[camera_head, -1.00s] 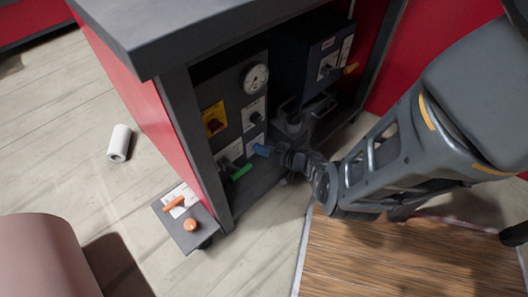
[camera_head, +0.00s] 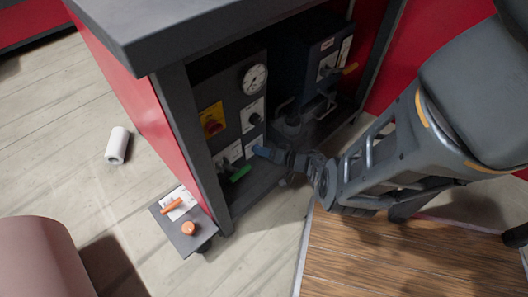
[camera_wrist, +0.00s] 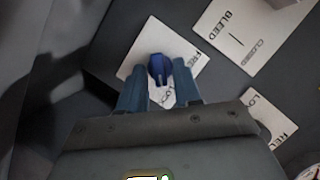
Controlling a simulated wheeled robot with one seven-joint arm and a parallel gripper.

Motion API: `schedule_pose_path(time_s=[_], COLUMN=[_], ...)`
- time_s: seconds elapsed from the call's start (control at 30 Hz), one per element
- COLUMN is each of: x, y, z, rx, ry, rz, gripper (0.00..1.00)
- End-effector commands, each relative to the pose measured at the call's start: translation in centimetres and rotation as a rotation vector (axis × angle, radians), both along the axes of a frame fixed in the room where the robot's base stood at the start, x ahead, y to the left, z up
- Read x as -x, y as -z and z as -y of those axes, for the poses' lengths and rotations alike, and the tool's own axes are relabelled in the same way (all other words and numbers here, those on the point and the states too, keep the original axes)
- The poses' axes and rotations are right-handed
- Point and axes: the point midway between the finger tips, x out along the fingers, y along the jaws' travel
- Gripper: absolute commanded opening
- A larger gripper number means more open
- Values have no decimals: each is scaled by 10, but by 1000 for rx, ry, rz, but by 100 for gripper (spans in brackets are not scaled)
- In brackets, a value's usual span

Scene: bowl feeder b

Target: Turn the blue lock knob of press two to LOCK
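The blue lock knob (camera_wrist: 159,70) shows in the wrist view on a white label plate (camera_wrist: 196,60) with FREE to its right and LOCK partly hidden below it. The knob's long grip runs nearly up and down in that view. My gripper (camera_wrist: 160,66) is open, with one blue finger on each side of the knob and a small gap visible on both sides. In the head view my gripper (camera_head: 268,153) reaches the low part of the panel (camera_head: 229,100) inside the cabinet and hides the knob.
A green lever (camera_head: 240,172) is just below my gripper. A gauge (camera_head: 255,78), a red-yellow switch (camera_head: 212,122) and a black knob (camera_head: 254,118) are above. The BLEED label (camera_wrist: 240,32) is close by.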

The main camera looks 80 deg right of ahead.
Motion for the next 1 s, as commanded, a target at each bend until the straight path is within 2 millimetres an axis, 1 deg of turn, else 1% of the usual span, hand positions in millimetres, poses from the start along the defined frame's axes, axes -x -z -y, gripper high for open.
schedule_pose_path(time_s=[0.03,0.07,0.27,0.37,0.47,0.7,0.8,0.9,1.0], x=[-1,-1,1,5,16,52,63,70,72], y=[-1,-1,0,-2,-6,-17,-19,-21,-21], z=[1,1,0,-1,-4,-13,-16,-18,-19], rx=[3,2,1,1,-1,0,1,2,1], ry=[-1,-1,0,1,4,4,2,1,-1], rz=[1,2,1,2,1,0,2,1,2], gripper=[38,40,40,40,40,40,40,40,40])
